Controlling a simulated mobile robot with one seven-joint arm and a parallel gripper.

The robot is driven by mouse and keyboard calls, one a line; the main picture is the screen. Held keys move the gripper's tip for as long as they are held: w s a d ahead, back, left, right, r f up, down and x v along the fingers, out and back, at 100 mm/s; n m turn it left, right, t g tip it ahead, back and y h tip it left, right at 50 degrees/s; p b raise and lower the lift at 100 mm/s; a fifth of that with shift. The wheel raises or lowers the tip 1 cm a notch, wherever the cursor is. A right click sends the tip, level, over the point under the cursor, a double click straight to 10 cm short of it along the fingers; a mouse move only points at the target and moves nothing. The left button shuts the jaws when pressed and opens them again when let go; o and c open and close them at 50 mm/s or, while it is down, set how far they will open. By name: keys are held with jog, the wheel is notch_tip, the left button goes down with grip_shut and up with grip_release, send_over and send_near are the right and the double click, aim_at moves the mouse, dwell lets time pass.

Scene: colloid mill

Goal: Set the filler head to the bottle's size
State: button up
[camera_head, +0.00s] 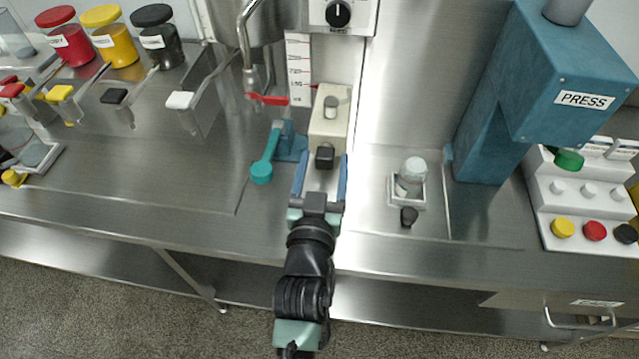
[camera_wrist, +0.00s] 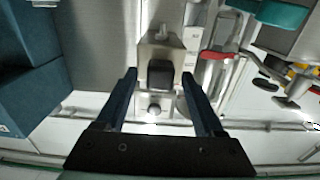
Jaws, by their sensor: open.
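The filler head (camera_head: 329,118) is a cream block with a grey round knob on top and a black square knob (camera_head: 325,155) at its front. A printed scale strip (camera_head: 298,70) stands behind it to the left. My gripper (camera_head: 323,162) is open, with its two blue fingers on either side of the black knob. In the wrist view the black knob (camera_wrist: 160,75) sits between the fingertips, with gaps visible on both sides. A small clear bottle (camera_head: 412,172) stands on a white holder to the right of the filler head. I cannot read its size.
A teal-handled lever (camera_head: 265,160) lies close left of my gripper, below a red tap handle (camera_head: 267,99). A blue press (camera_head: 520,90) and a white cap rack (camera_head: 585,210) stand at right. A small black cap (camera_head: 408,217) is before the bottle. Steel counter at left front is clear.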

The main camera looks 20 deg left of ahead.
jog(key=b+v, duration=0.1)
jog(key=v, duration=1.1)
jog(key=shift+s+b, duration=0.35)
jog(key=shift+d, duration=0.1)
jog(key=w+d+r+m+t+h, duration=0.1)
jog(key=w+d+r+t, duration=0.15)
jog(key=r, duration=0.55)
jog(key=w+d+r+t, duration=0.1)
jog(key=w+r, duration=0.2)
jog(key=r, duration=0.6)
jog(key=w+d+r+m+t+h, duration=0.1)
jog(key=w+d+r+t, duration=0.15)
jog(key=r, duration=0.55)
jog(key=s+d+r+t+h, duration=0.1)
jog(key=s+d+r+t, duration=0.1)
jog(key=r, duration=0.9)
jog(key=s+d+r+m+t+h, duration=0.1)
jog(key=s+d+r, duration=0.3)
jog(key=r, duration=0.8)
jog(key=shift+s+d+r+t+h+p, duration=0.15)
jog(key=shift+s+d+t+h+p, duration=0.15)
jog(key=shift+t+h, duration=0.2)
jog(key=shift+a, duration=0.1)
